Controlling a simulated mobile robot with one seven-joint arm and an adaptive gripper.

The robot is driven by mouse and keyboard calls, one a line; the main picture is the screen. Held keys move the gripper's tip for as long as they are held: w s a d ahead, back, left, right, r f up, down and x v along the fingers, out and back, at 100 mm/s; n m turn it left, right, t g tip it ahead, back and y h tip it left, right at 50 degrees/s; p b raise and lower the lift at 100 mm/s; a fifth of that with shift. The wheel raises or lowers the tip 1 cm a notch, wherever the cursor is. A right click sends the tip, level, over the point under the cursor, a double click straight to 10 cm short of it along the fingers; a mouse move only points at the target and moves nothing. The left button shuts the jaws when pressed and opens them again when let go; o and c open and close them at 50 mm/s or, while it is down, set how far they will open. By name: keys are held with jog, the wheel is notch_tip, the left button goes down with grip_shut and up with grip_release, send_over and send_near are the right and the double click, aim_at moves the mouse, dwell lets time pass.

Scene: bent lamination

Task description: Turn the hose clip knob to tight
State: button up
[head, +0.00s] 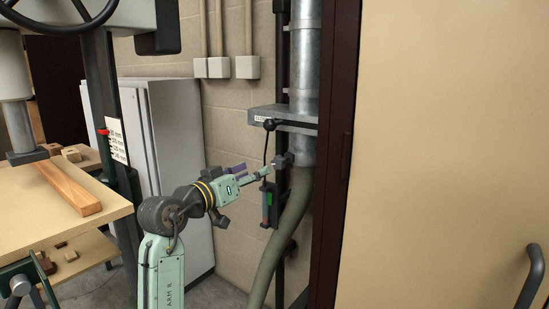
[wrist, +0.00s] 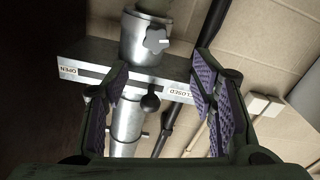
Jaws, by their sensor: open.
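The hose clip knob (wrist: 156,40), a grey lobed knob, shows at the top of the wrist view against a metal collar (wrist: 131,40) on the duct. No tight mark is readable on it. My gripper (wrist: 163,65) is open, with its two purple-padded fingers spread wide to either side. The knob shows beyond and between the fingertips, with nothing held. In the head view my arm reaches right toward the lower end of the metal duct (head: 304,140), where a grey-green hose (head: 284,225) joins it. The knob's details are too small to tell there.
A blast gate plate (head: 285,117) crosses the duct above the hose joint. Its dark ball handle (wrist: 150,103) shows between my fingers, with OPEN and CLOSED labels either side. A brown cabinet edge (head: 336,150) stands close right. A workbench (head: 60,210) stands left.

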aim_at(276, 163)
jog(key=p+x, duration=0.1)
jog(key=x, duration=0.4)
jog(key=p+x, duration=0.1)
jog(key=x, duration=0.3)
jog(key=shift+w+d+f+p, duration=0.1)
jog(key=shift+d+p, duration=0.25)
jog(key=shift+d, duration=0.15)
jog(key=shift+w+d+f, duration=0.1)
jog(key=shift+w+d, duration=0.25)
jog(key=shift+w, duration=0.2)
jog(key=shift+c, duration=0.4)
jog(key=c, duration=1.1)
